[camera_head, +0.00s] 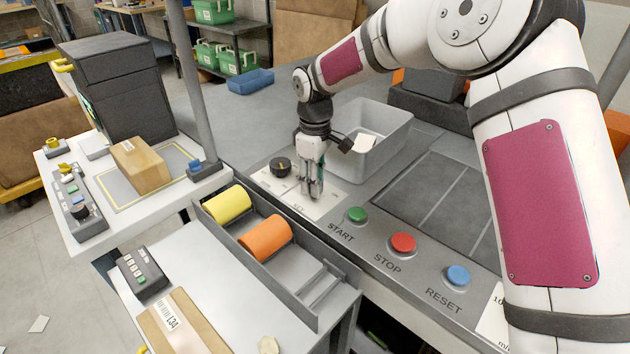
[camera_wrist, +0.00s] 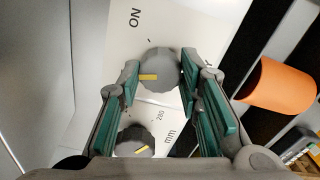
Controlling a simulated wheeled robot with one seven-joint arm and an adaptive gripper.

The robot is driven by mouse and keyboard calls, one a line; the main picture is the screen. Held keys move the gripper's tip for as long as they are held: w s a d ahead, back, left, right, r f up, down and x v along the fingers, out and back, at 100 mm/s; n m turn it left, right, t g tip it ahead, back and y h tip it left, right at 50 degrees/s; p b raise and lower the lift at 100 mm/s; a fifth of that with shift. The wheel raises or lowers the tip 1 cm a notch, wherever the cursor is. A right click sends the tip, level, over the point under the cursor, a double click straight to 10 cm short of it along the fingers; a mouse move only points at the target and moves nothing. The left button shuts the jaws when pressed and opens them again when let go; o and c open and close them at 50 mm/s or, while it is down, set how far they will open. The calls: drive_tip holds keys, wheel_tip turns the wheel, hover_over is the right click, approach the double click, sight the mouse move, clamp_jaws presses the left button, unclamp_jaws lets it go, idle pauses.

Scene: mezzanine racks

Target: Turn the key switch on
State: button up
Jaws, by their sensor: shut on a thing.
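The key switch (camera_wrist: 160,68) is a round grey knob with a yellow mark, on a white plate with the printed word ON beside it. In the wrist view its yellow mark points to the left, and the ON print is up and left of the knob. My gripper (camera_wrist: 159,80) is shut on the knob, one finger on each side. In the head view my gripper (camera_head: 314,190) points down at the white plate (camera_head: 285,198), and its fingers hide the knob.
A second dark knob (camera_head: 280,167) with a yellow mark is close beside my gripper. Green START (camera_head: 357,214), red STOP (camera_head: 402,243) and blue RESET (camera_head: 457,276) buttons line the panel edge. A grey bin (camera_head: 388,130) stands close behind. A trough holds yellow and orange rolls.

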drive_tip(key=m, duration=0.6)
drive_tip(key=shift+m+b, duration=0.3)
drive_tip(key=shift+b, duration=0.05)
drive_tip(key=m, duration=0.5)
drive_tip(key=shift+m, duration=0.4)
drive_tip(key=o, duration=1.2)
wheel_tip(320, 180, up, 12)
